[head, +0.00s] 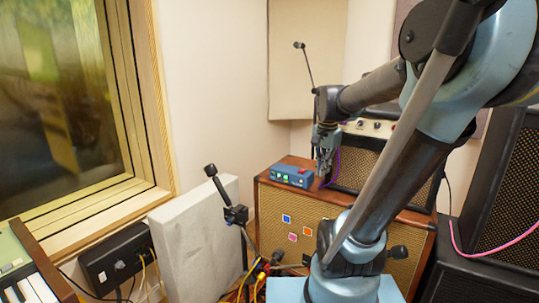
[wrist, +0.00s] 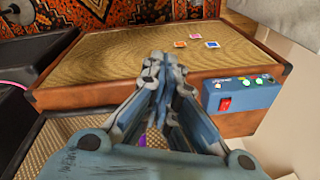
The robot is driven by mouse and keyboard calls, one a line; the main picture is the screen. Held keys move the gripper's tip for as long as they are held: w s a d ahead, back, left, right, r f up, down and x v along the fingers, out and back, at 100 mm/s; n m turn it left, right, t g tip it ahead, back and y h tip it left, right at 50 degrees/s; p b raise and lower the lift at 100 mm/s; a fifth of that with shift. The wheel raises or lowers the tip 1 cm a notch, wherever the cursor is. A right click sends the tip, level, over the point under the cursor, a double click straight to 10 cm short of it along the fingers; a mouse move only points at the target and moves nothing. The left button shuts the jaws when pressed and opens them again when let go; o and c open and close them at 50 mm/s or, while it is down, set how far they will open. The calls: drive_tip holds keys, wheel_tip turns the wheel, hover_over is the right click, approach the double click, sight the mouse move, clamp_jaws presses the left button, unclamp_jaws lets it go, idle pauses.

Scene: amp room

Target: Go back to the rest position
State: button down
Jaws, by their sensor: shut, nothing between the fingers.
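My gripper (head: 326,160) is shut and empty in the head view, at the end of my arm, just right of a blue pedal box (head: 291,176). In the wrist view my gripper (wrist: 160,60) shows with its fingers together and nothing between them. The blue box with a red switch (wrist: 240,92) appears to its right there. The box sits on top of a wood-edged amp cabinet (head: 262,200) with a woven front. I cannot tell whether the fingertips touch anything.
A smaller amp (head: 357,160) stands on the cabinet behind my gripper. A black speaker (head: 507,190) is at the right. A microphone on a stand (head: 212,172), a pale panel (head: 187,240) and a keyboard (head: 30,285) are at the left. Cables lie low in front.

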drive_tip(key=s+f+n, duration=1)
drive_tip(key=s+f, duration=0.2)
drive_tip(key=s, duration=0.2)
drive_tip(key=shift+s+d+t, duration=0.2)
drive_tip(key=shift+t, duration=0.1)
drive_tip(key=shift+w+f, duration=0.2)
drive_tip(key=shift+w, duration=0.25)
idle(0.9)
